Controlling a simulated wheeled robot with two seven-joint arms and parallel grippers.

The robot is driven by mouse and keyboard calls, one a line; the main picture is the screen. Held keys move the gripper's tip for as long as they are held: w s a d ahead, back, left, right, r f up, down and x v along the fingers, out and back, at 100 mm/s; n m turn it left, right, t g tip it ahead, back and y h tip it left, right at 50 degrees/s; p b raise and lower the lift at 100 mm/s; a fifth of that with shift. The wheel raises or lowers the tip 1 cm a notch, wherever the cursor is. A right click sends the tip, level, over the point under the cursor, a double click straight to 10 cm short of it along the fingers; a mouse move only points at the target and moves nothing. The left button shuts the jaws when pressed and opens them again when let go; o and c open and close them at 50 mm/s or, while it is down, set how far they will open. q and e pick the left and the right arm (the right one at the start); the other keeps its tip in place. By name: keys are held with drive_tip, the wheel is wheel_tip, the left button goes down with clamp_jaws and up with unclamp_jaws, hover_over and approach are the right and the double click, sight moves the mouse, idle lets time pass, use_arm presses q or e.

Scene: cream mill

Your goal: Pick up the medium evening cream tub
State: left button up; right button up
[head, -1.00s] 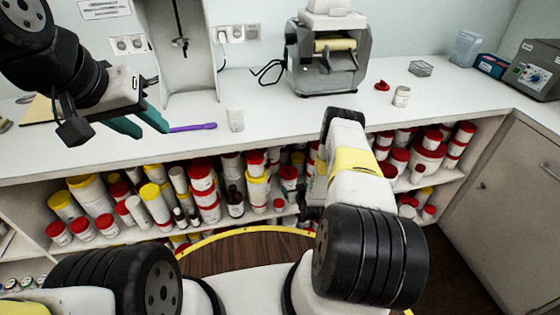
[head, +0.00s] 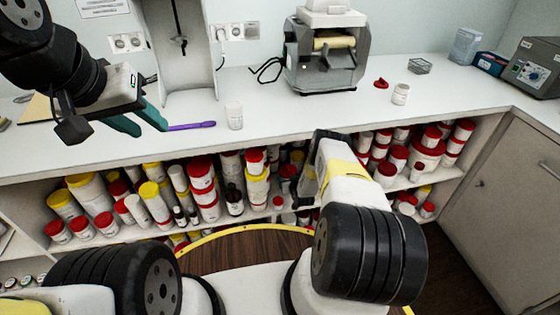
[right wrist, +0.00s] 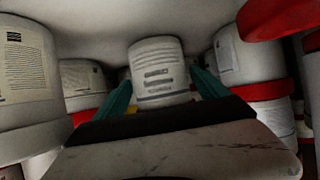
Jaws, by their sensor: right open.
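In the right wrist view, a white tub (right wrist: 158,68) with a printed label stands upright between the teal fingers of my right gripper (right wrist: 162,92). The fingers are open, one on either side; I cannot tell whether they touch it. The label is too blurred to confirm that it is the medium evening cream tub. In the head view the right gripper is hidden behind my own arm, at the shelf under the counter. My left gripper (head: 142,122) is open and empty above the counter at left.
Larger white tubs (right wrist: 28,80) (right wrist: 250,58) flank the fingers closely, some with red lids. The shelf (head: 158,232) is crowded with red- and yellow-lidded containers. On the counter (head: 270,118) stand a small white tub (head: 234,116), a purple tool (head: 192,126), a grey machine (head: 327,60) and an open jar (head: 400,94).

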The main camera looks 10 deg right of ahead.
drive_tip(key=c, duration=1.5)
drive_tip(key=shift+r, duration=0.1)
drive_tip(key=shift+c, duration=0.5)
